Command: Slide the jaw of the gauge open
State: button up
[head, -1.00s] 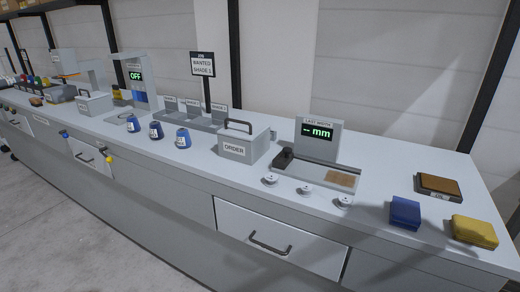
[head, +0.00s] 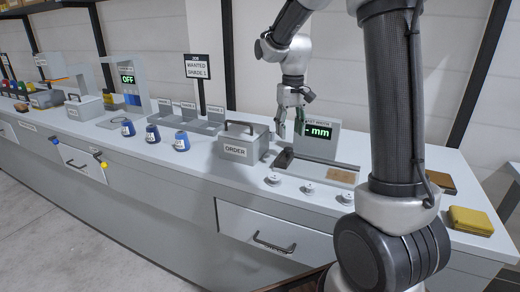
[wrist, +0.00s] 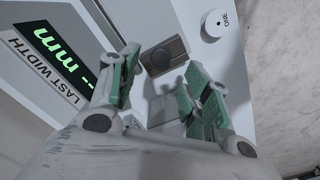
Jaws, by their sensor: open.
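The gauge (head: 330,165) is a low grey tray with an upright display (head: 318,140) reading "-- mm". Its dark block-shaped jaw (head: 283,159) sits at the left end of the tray; a brown patch (head: 342,176) lies at the other end. In the wrist view the jaw (wrist: 163,54) shows between and beyond the fingertips. My gripper (head: 290,130) hangs fingers down above the jaw, beside the display, apart from the jaw. It is open and empty, with green finger pads in the wrist view (wrist: 163,66).
The grey ORDER box (head: 240,148) stands close left of the jaw. Several white discs (head: 309,188) lie along the front edge.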

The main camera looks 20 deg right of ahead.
aim_at(288, 148)
jog(key=shift+w+a+f, duration=0.1)
jog(key=shift+a+f, duration=0.05)
jog(key=shift+f, duration=0.2)
notch_tip(288, 148, down, 7)
